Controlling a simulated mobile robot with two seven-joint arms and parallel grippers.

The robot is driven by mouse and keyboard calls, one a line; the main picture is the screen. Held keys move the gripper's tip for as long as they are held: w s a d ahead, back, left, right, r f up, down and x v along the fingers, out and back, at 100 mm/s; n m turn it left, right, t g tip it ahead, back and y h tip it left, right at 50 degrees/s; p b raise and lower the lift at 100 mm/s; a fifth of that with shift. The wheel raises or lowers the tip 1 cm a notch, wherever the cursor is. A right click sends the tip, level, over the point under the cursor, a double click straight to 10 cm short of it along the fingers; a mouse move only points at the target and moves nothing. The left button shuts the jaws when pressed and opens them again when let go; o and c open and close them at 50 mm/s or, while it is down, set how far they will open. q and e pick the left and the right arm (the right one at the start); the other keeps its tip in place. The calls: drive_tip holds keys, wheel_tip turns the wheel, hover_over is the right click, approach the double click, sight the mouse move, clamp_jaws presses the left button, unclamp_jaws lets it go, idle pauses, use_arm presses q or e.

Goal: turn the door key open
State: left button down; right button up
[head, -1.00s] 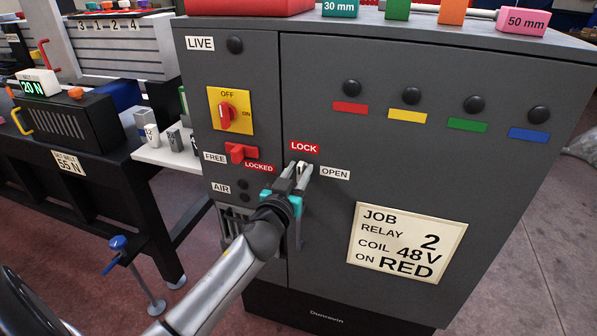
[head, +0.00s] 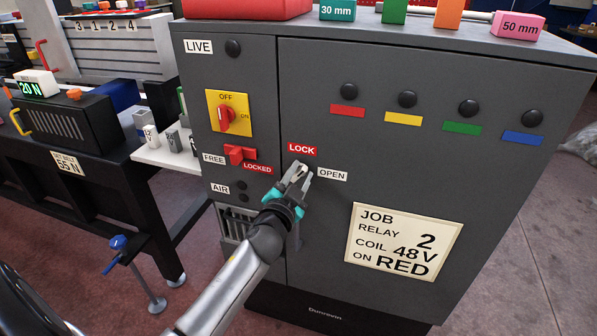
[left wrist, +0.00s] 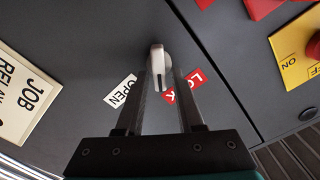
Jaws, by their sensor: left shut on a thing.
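The door key (left wrist: 157,62) is a small pale metal piece on the dark grey cabinet door, seen in the left wrist view between my fingers. In the head view only a bit of it (head: 303,168) shows at the fingertips. My left gripper (head: 300,174) is shut on the key; its fingers (left wrist: 160,85) flank it in the wrist view. The red LOCK label (head: 302,149) is just above the key and the white OPEN label (head: 332,175) is to its right. The key's turn lies somewhere between the two labels. My right gripper is not in view.
Left of the key are a red FREE/LOCKED slider (head: 240,154) and a yellow plate with a red OFF/ON rotary switch (head: 227,116). A job card (head: 404,242) is on the door at lower right. Coloured blocks stand on the cabinet top (head: 440,33).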

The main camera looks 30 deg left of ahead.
use_arm(q)
drive_tip(key=shift+d+f+m, duration=0.1)
drive_tip(key=shift+m, duration=0.8)
drive_tip(key=m, duration=0.7)
drive_tip(key=shift+d+f+m, duration=0.15)
drive_tip(key=shift+f+m, duration=0.25)
drive_tip(key=shift+m, duration=0.3)
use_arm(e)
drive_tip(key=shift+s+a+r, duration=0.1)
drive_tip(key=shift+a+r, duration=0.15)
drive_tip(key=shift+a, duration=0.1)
use_arm(q)
drive_tip(key=shift+w, duration=0.1)
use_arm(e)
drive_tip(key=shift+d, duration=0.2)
use_arm(q)
drive_tip(key=c, duration=0.8)
unclamp_jaws()
drive_tip(key=shift+c, duration=0.2)
